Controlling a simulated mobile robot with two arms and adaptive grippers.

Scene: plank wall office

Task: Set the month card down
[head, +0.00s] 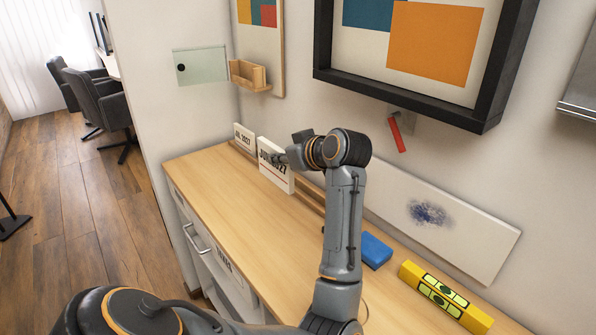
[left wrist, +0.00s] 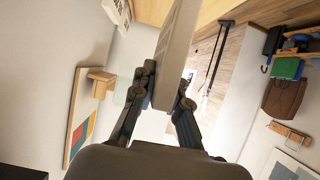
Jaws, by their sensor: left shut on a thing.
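A white month card (head: 273,172) with "JUL" and "2027" in dark print is in my left gripper (head: 285,159), near the back of the wooden counter. The gripper's fingers cover part of its right side. In the left wrist view the card (left wrist: 178,45) shows edge-on as a pale slab between the two fingers (left wrist: 165,98). I cannot tell whether its lower edge touches the wooden rail (head: 310,204). A second, similar white card (head: 244,138) stands upright just behind and left of it, by the wall. My right gripper is not in view.
The wooden counter (head: 228,208) is clear in front of the cards. A blue block (head: 376,250) and a yellow level-like object (head: 444,298) lie at its right. A smudged white board (head: 440,218) leans along the wall. A small wooden holder (head: 249,77) hangs above.

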